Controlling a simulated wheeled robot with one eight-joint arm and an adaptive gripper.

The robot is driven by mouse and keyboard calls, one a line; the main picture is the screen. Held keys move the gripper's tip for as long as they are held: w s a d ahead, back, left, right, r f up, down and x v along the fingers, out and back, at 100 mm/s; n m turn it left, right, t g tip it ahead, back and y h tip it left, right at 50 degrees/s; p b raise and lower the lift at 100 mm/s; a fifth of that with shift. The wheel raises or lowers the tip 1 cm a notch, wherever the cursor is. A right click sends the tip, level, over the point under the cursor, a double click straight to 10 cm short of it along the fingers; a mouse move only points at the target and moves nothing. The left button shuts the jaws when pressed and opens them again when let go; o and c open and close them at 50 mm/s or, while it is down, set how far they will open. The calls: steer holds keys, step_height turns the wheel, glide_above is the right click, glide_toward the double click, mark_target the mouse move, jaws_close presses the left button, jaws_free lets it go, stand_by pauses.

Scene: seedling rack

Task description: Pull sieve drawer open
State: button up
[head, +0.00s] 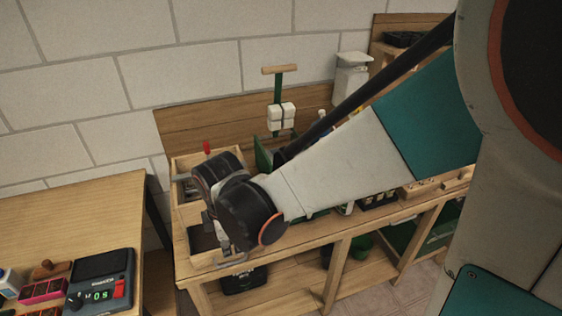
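A wooden box-like unit (181,217) stands at the left end of the wooden bench. Its upper compartment holds metallic items, and a dark lower compartment shows below it. I cannot tell for certain which part is the sieve drawer. A thin metal bar, perhaps a handle, (233,265) shows at the unit's lower front edge. My gripper (222,240) is at the end of my arm, pointing down in front of the unit, just above that bar. My dark wrist hides most of it and much of the unit. Whether the fingers touch the bar is hidden.
A wooden table (60,218) stands at the left, with a digital scale (101,279) on it and a gap before the bench (305,244). A green stand with a wooden crossbar (279,70) rises behind my arm. A dark container (243,280) sits below the bench.

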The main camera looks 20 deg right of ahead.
steer(key=shift+s+r+p, duration=0.3)
steer(key=shift+r+p, duration=0.25)
steer(key=shift+r, duration=0.4)
step_height(320, 180, up, 8)
steer(key=s, duration=0.1)
steer(key=shift+s, duration=0.15)
stand_by(0.3)
steer(key=shift+f, duration=0.1)
steer(key=s+d+f+m+t+b, duration=0.1)
steer(key=s+d+m+t+b, duration=0.4)
steer(key=d+m, duration=0.8)
steer(key=shift+s+d+f+m+b, duration=0.15)
steer(key=shift+s+d+m+b, duration=0.55)
steer(key=shift+m, duration=1.7)
steer(key=shift+s+a, duration=0.3)
steer(key=shift+s, duration=0.15)
